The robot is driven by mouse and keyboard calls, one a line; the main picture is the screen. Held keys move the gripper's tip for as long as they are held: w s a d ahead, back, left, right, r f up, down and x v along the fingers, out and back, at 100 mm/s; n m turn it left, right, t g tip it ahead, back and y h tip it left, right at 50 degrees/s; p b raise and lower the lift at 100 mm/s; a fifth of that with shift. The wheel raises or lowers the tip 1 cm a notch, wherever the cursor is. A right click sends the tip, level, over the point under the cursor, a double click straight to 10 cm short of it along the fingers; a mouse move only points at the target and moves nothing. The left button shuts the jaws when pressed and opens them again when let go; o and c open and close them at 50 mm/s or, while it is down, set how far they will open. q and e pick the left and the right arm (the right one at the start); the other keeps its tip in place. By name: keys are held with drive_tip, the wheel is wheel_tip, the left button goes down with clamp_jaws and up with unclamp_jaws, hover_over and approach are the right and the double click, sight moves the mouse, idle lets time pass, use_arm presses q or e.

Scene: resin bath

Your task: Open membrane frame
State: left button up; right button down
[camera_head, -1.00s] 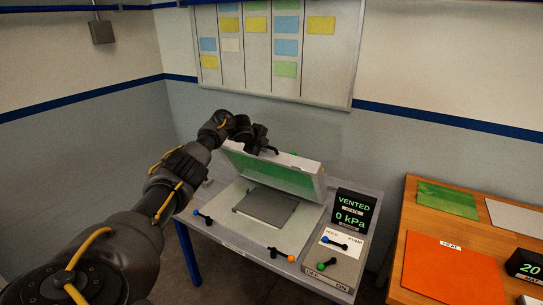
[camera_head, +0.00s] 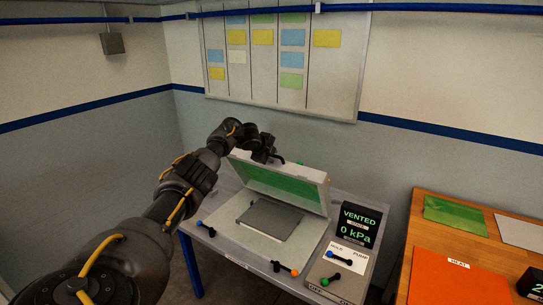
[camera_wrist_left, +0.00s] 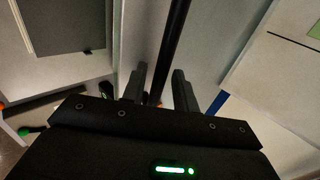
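The membrane frame (camera_head: 312,183) is a pale box-edged lid with a green membrane (camera_head: 275,183). In the head view it stands tilted up over the table, its lower front side raised above a grey plate (camera_head: 268,219). My left gripper (camera_head: 272,157) is at the frame's upper back edge. In the left wrist view my gripper's two fingers (camera_wrist_left: 159,88) stand apart, with a thin dark bar (camera_wrist_left: 172,50) running between them. The fingers do not visibly press on the bar; exact contact is hidden. My right gripper is in neither view.
Clamp levers with a blue knob (camera_head: 199,223) and an orange knob (camera_head: 294,272) lie at the table's front. A display (camera_head: 357,223) reads VENTED, 0 kPa, beside a control panel (camera_head: 345,258). A wooden bench (camera_head: 432,195) with sheets stands right; a wall is close behind.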

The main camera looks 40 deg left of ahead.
use_arm(q)
drive_tip(key=shift+s, duration=0.1)
drive_tip(key=shift+s+r, duration=0.2)
drive_tip(key=shift+s, duration=0.05)
drive_tip(key=b+v, duration=0.3)
drive_tip(key=v, duration=0.7)
